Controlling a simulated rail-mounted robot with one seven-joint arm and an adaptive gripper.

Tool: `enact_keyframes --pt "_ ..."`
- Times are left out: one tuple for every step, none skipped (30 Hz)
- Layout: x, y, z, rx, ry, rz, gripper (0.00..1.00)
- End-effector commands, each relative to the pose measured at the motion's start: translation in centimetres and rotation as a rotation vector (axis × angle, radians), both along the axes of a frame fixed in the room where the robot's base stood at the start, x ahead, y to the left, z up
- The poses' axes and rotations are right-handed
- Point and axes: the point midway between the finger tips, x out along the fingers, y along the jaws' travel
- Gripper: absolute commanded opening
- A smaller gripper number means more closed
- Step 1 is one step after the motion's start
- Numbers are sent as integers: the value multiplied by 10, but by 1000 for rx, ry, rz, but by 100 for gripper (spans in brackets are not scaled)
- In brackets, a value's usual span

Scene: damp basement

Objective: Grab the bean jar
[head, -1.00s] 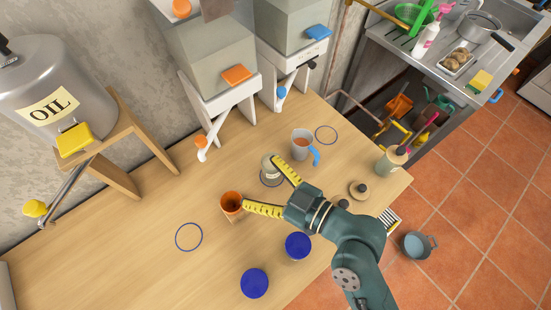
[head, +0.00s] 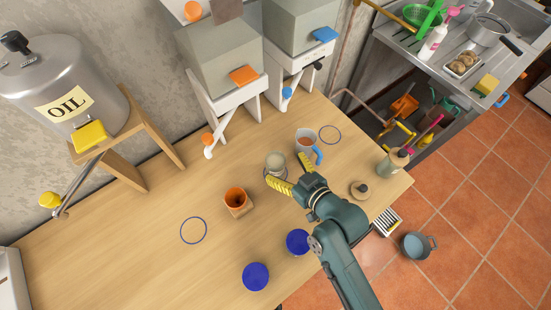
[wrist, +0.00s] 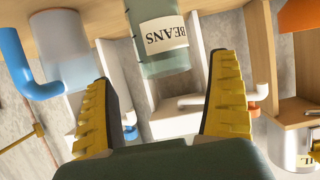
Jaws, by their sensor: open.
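The bean jar (head: 275,161) stands upright on the wooden table, between an orange cup and a grey mug. In the wrist view, the jar (wrist: 157,58) is grey-green with a cream label reading BEANS, and it appears upside down with part of it cut off by the top edge. My gripper (head: 284,167) is open beside the jar, its yellow ribbed fingers pointing toward it. In the wrist view, the jar lies ahead, between the two open fingers (wrist: 165,75); no grip on it shows. The fingers partly hide the jar's lower part in the head view.
The orange cup (head: 236,197) on a wooden block is left of the jar. The grey mug (head: 306,139) with a blue handle is close on the right. Blue discs (head: 256,276) lie at the front. A stoppered bottle (head: 391,163) stands at the right edge.

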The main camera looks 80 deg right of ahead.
Motion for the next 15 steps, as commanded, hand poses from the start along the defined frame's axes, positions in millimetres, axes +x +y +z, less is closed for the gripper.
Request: enact_keyframes --pt "9 -3 -3 -1 -2 5 91" --pt "14 -5 -6 -2 0 5 91" --pt "21 -8 -9 -2 -1 5 91" --pt "25 -10 -11 0 -1 4 91" --pt "28 -13 -13 -1 -2 2 91" --pt "31 -17 -15 0 -1 2 91" --pt "33 -18 -16 0 -1 1 91" --pt "34 -19 -17 0 0 1 91" --pt "35 -20 -17 0 0 1 91" --pt "35 -20 -17 1 1 0 91" --pt "35 -20 -17 1 1 0 91" --pt "35 -20 -17 1 1 0 91" --pt "35 -20 -17 1 1 0 91" --pt "35 -20 -17 1 1 0 91" --pt "35 -20 -17 1 1 0 88"
